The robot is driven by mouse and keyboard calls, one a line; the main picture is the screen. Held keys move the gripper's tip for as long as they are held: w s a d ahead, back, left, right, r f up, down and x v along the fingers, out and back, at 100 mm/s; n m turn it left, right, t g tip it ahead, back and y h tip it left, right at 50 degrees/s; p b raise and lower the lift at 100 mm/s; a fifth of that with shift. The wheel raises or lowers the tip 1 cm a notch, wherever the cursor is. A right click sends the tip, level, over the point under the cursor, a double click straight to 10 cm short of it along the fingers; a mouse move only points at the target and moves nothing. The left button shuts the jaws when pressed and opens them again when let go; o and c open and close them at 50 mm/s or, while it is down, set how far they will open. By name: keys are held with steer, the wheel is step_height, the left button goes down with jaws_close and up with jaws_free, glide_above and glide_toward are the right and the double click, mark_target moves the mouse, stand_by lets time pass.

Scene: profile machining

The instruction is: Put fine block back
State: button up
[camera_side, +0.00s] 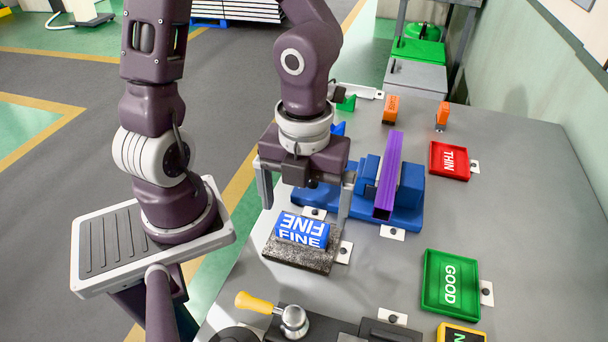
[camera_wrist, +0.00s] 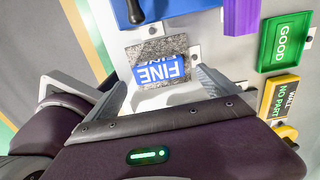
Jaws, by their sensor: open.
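The fine block (camera_side: 302,232) is blue with white FINE lettering. It sits on a grey speckled slab (camera_side: 290,258) at the near left of the bench; I cannot tell whether the two are one piece. It also shows in the wrist view (camera_wrist: 160,71), upside down, just beyond my fingers. My gripper (camera_side: 304,215) is open and empty over the block, with one finger towards its left and one towards its right. In the wrist view my gripper (camera_wrist: 164,84) shows a wide gap between the fingers. I see no contact with the block.
A blue vise (camera_side: 408,190) holding a purple profile (camera_side: 388,180) stands close right of my gripper. A red THIN tray (camera_side: 450,160) and a green GOOD tray (camera_side: 450,283) lie further right. A yellow-handled tool (camera_side: 275,308) is at the near edge. Two orange blocks (camera_side: 391,109) stand behind.

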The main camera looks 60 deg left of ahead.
steer(key=r+n, duration=0.1)
steer(key=a+r+n+y, duration=0.1)
steer(key=r+n, duration=0.1)
steer(key=s+a+r+n+y, duration=0.1)
steer(key=n, duration=0.1)
steer(key=shift+s+a+r, duration=0.1)
steer(key=shift+a+r, duration=0.05)
steer(key=shift+r, duration=0.1)
steer(key=a+r+n+t+y, duration=0.1)
steer(key=a+r+n+y, duration=0.15)
steer(key=n, duration=0.65)
step_height(320, 180, up, 6)
steer(key=n+t+h, duration=0.5)
steer(key=n, duration=0.8)
glide_above(292, 218)
steer(key=s+a, duration=0.2)
steer(key=a, duration=0.2)
steer(key=shift+s+d+r+y, duration=0.15)
steer(key=shift+d+r+y, duration=0.05)
steer(key=shift+y, duration=0.05)
